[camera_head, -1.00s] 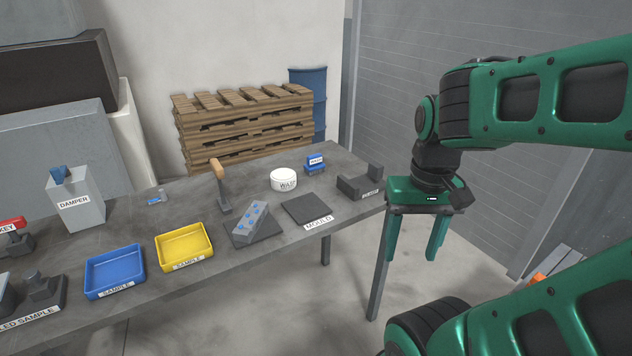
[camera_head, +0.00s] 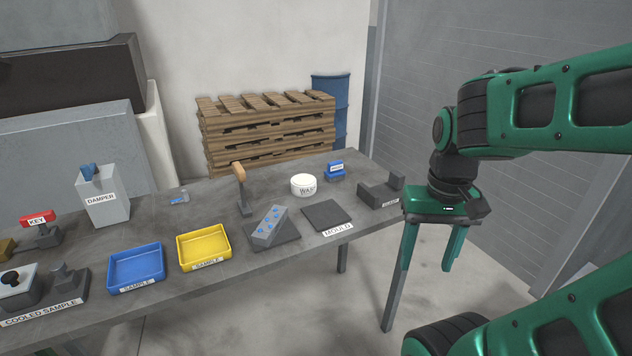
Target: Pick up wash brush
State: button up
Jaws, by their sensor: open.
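A wooden-handled tool (camera_head: 240,187) with a grey lower part stands upright on the grey table, behind the mould pads; it looks like a brush, but its lower end is too small to be sure. A white round tub (camera_head: 303,185) with a label starting "WAS" stands to its right. A small blue labelled item (camera_head: 335,172) sits behind the tub; its label is too small to read. My gripper (camera_head: 429,266) points down, open and empty, right of the table's end and apart from everything on it.
On the table (camera_head: 300,253) are a yellow tray (camera_head: 204,263), a blue tray (camera_head: 137,285), a mould pad (camera_head: 327,215), a blue-dotted grey block (camera_head: 269,226), a grey U-shaped holder (camera_head: 381,192) and a damper box (camera_head: 106,208). Pallets (camera_head: 268,135) and a blue barrel (camera_head: 331,95) stand behind.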

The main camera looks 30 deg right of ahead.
aim_at(334, 172)
jog(key=z, duration=0.05)
jog(key=k, duration=0.6)
jog(key=z, duration=0.3)
jog(key=i, duration=1.6)
jog(key=u, duration=0.3)
